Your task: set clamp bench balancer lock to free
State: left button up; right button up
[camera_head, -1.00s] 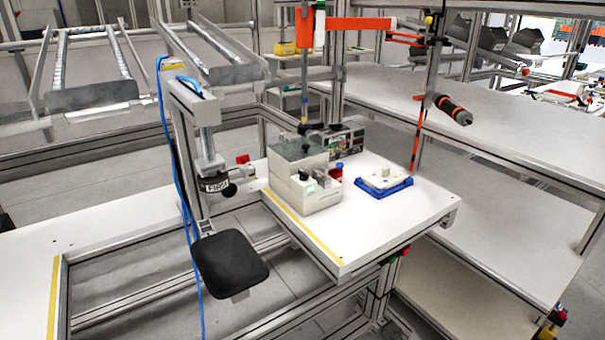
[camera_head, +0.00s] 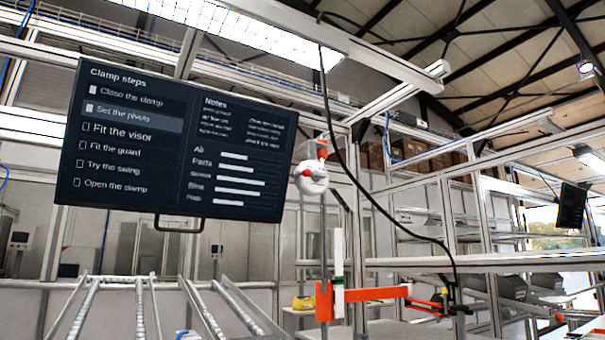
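A round white unit (camera_head: 314,186), which looks like the balancer, hangs at the middle of the view above an orange arm. A small red part (camera_head: 307,173) shows on its face, perhaps the lock; its setting is too small to tell. An orange-red piece (camera_head: 322,148) sits just above the unit. Neither of my grippers is in view.
A dark screen (camera_head: 172,140) headed "Clamp steps" hangs at left, with "Set the pivots" highlighted. The orange arm (camera_head: 375,293) reaches right to a post. A black cable (camera_head: 345,160) hangs down past the round unit. Roller rails (camera_head: 145,305) stand at lower left.

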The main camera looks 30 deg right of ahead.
aim_at(308, 173)
jog(key=u, duration=1.65)
jog(key=k, duration=0.9)
jog(key=z, duration=1.55)
